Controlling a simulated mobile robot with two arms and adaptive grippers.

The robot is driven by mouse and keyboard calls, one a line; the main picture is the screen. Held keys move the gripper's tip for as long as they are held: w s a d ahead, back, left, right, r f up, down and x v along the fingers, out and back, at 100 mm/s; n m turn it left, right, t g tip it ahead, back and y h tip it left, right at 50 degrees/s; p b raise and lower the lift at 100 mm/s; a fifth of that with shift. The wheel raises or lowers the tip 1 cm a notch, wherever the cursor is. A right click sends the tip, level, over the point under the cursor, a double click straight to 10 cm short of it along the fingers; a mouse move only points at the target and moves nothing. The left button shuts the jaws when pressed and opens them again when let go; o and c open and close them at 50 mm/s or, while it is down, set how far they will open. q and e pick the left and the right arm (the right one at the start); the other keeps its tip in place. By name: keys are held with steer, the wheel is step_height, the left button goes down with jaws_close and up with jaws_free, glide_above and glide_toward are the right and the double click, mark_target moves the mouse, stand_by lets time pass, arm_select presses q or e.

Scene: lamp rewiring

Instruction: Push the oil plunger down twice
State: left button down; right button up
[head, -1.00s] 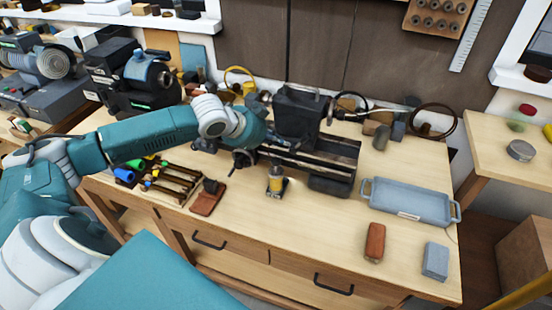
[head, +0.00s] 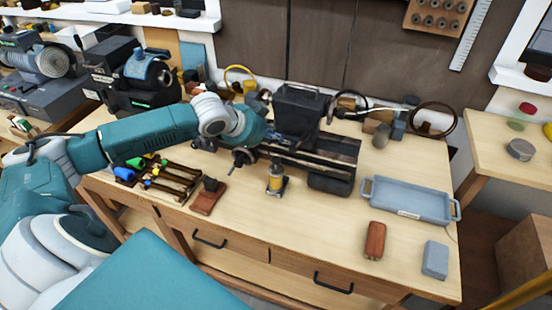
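My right gripper is out of view.
The dark lathe (head: 318,160) stands close behind the pump. A tool rack (head: 172,181) and a brown pad (head: 207,197) lie to the left. A blue-grey tray (head: 412,203), a red-brown block (head: 375,240) and a grey block (head: 435,260) are to the right. The bench front centre is clear.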

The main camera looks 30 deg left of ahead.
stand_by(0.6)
arm_select(q)
steer(key=shift+a, duration=0.1)
steer(key=b, duration=0.3)
steer(key=shift+w+a+r+n, duration=0.1)
steer(key=shift+w+a+n, duration=0.15)
steer(key=shift+a+n, duration=0.15)
steer(key=r+b, duration=0.1)
steer(key=r+h+b, duration=0.2)
steer(key=shift+s+d+r+n+g+b, duration=0.2)
steer(key=shift+d+r+n+g+b, duration=0.1)
steer(key=shift+r+g, duration=0.1)
steer(key=shift+f, duration=0.1)
